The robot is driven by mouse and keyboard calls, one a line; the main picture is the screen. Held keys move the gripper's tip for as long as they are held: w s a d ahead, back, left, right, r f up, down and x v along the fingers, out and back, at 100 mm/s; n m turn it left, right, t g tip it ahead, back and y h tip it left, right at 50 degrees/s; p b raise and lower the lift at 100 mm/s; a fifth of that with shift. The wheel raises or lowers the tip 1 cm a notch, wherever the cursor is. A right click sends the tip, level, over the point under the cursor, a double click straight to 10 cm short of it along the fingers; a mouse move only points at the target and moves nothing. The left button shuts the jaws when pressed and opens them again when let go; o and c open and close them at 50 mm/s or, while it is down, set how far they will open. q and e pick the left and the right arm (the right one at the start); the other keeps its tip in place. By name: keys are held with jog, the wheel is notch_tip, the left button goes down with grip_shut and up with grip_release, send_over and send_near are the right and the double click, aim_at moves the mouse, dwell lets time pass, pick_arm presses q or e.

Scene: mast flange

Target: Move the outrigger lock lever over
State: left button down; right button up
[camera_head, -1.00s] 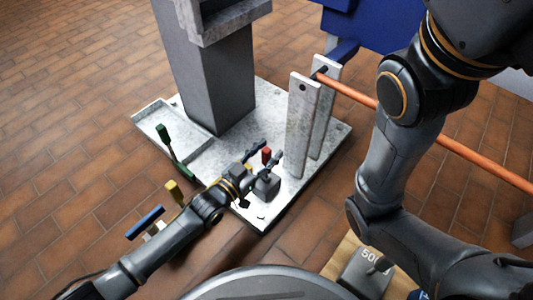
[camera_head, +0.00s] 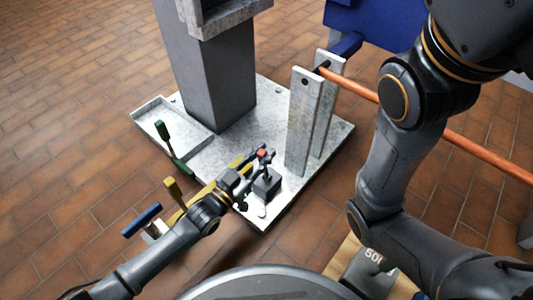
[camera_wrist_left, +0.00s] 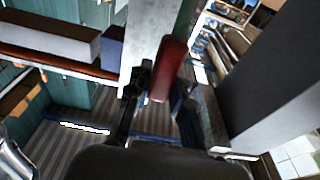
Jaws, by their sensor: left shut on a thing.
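The outrigger lock lever appears to be the one with the red handle (camera_head: 263,153), on a dark grey block (camera_head: 267,184) near the front corner of the pale base plate (camera_head: 290,212). My left gripper (camera_head: 262,156) is shut on the red handle. In the left wrist view the red handle (camera_wrist_left: 169,69) stands large between the dark fingers (camera_wrist_left: 158,95). The fingers hide part of the lever, and its pivot is hard to make out. My right arm crosses the right side of the head view; its gripper is out of the picture.
A grey column (camera_head: 215,85) and two upright plates (camera_head: 301,125) rise behind the lever. An orange bar (camera_head: 440,136) runs right. A grey weight (camera_head: 367,270) is low right.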

pick_arm(q)
jog(key=s+a+f+t+h+b, duration=0.1)
jog(key=b, duration=0.1)
jog(key=s+a+f+t+h+b, duration=0.1)
jog(key=s+a+b, duration=0.1)
jog(key=b, duration=0.1)
jog(key=shift+t+h, duration=0.3)
jog(key=shift+s+a+f+t+h+b, duration=0.25)
jog(key=shift+s+a+t+h+b, duration=0.3)
jog(key=shift+b, duration=0.65)
jog(key=c, duration=1.2)
grip_release()
jog(key=shift+o, duration=0.2)
jog(key=v, duration=0.7)
jog(key=shift+a, duration=0.2)
jog(key=shift+s+f, duration=0.15)
